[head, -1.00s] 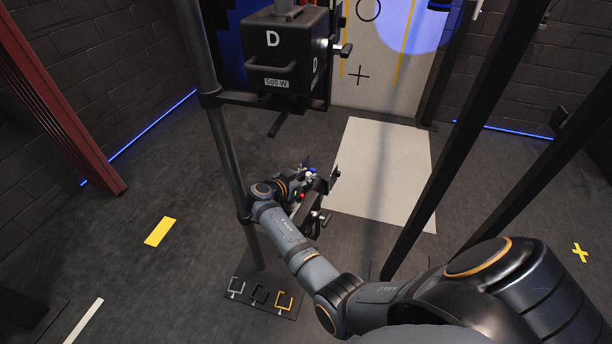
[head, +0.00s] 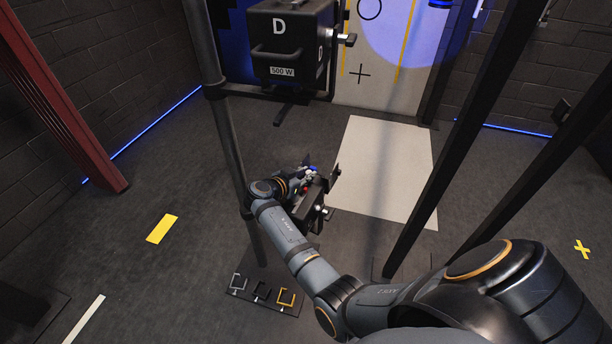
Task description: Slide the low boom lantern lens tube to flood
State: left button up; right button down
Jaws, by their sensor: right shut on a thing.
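My right gripper (head: 309,172) reaches down to the low boom lantern (head: 310,213) beside the upright pole. It is shut at the front end of this lantern, on the lens tube; the tube itself is mostly hidden behind my gripper and forearm. Only part of the lantern's dark body and a side knob show. A pale blue light pool (head: 412,30) lies on the white backdrop, overlapping the yellow lines and cut off by the top edge. My left gripper is not in view.
A black lantern marked D and 500 W (head: 288,48) hangs higher on the pole (head: 228,140). A plate with hooks (head: 262,294) lies at the pole's foot. Dark posts (head: 460,130) stand at right. A white floor sheet (head: 385,165) and open floor lie beyond.

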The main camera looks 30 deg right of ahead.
jog(key=c, duration=1.6)
grip_release()
jog(key=shift+s+a+f, duration=0.1)
jog(key=shift+f, duration=0.05)
jog(key=o, duration=0.4)
jog(key=shift+a, duration=0.15)
jog(key=shift+r, duration=0.5)
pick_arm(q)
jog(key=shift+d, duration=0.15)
pick_arm(e)
notch_tip(320, 180, up, 9)
jog(key=shift+r, duration=0.1)
